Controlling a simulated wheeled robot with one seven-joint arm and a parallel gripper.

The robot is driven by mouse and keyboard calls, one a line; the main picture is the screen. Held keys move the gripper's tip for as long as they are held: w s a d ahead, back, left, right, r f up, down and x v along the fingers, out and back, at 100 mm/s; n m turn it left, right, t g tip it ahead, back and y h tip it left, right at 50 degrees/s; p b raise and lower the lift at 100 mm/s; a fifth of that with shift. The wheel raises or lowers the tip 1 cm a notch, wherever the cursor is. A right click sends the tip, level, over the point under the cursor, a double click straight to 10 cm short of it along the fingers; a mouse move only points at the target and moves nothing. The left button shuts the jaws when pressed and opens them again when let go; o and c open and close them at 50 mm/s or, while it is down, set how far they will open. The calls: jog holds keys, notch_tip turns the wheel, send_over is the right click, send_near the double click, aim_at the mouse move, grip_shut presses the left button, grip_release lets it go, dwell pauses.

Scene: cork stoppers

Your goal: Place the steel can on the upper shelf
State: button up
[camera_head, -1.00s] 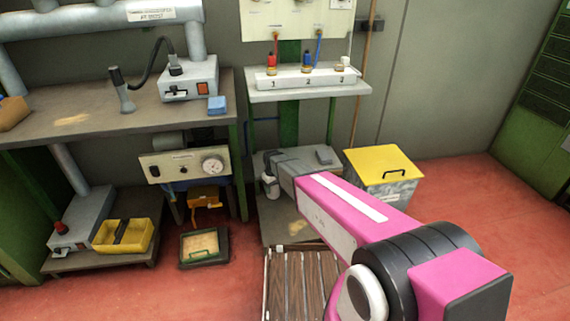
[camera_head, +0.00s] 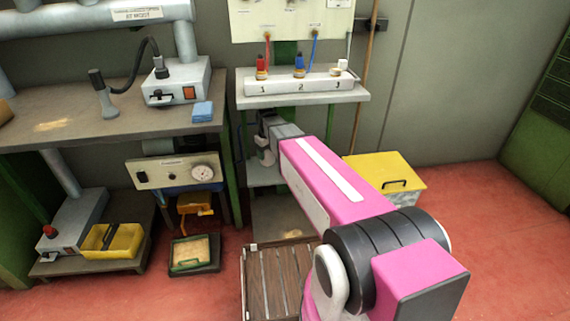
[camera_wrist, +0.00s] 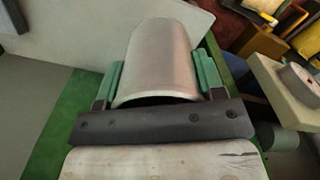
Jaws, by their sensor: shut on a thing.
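The steel can (camera_wrist: 158,55) is a plain grey cylinder in the wrist view, held between the green pads of my gripper (camera_wrist: 160,85). In the head view my gripper (camera_head: 267,145) is in front of the shelf stand, below the level of its light grey upper shelf (camera_head: 345,96). The can is small and partly hidden there by my gripper and arm. The upper shelf carries a white strip (camera_head: 300,83) numbered 1, 2 and 3, with a red and a blue fitting on it. A lower shelf (camera_head: 262,176) shows behind my arm.
A workbench (camera_head: 60,125) with a grey switch box (camera_head: 178,80) and a blue block (camera_head: 203,111) stands left. A yellow-lidded bin (camera_head: 390,178) stands right of my arm. A slatted wooden crate (camera_head: 275,275) is on the red floor. Floor at the right is clear.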

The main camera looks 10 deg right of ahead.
jog(key=w+d+f, duration=0.2)
jog(key=d, duration=0.1)
jog(key=w+d+f, duration=0.1)
jog(key=d+f, duration=0.1)
jog(key=d, duration=0.1)
jog(key=w+d+f, duration=0.2)
jog(key=d, duration=0.1)
jog(key=shift+w+d+f, duration=0.3)
jog(key=shift+w+f, duration=0.05)
jog(key=shift+f, duration=2)
jog(key=o, duration=0.9)
jog(key=shift+f, duration=0.15)
jog(key=shift+o, duration=0.2)
notch_tip(320, 180, up, 12)
jog(key=s+f+m, duration=0.2)
jog(key=s+m, duration=0.4)
jog(key=s, duration=2.1)
jog(key=shift+d+f, duration=0.15)
jog(key=shift+d, duration=0.2)
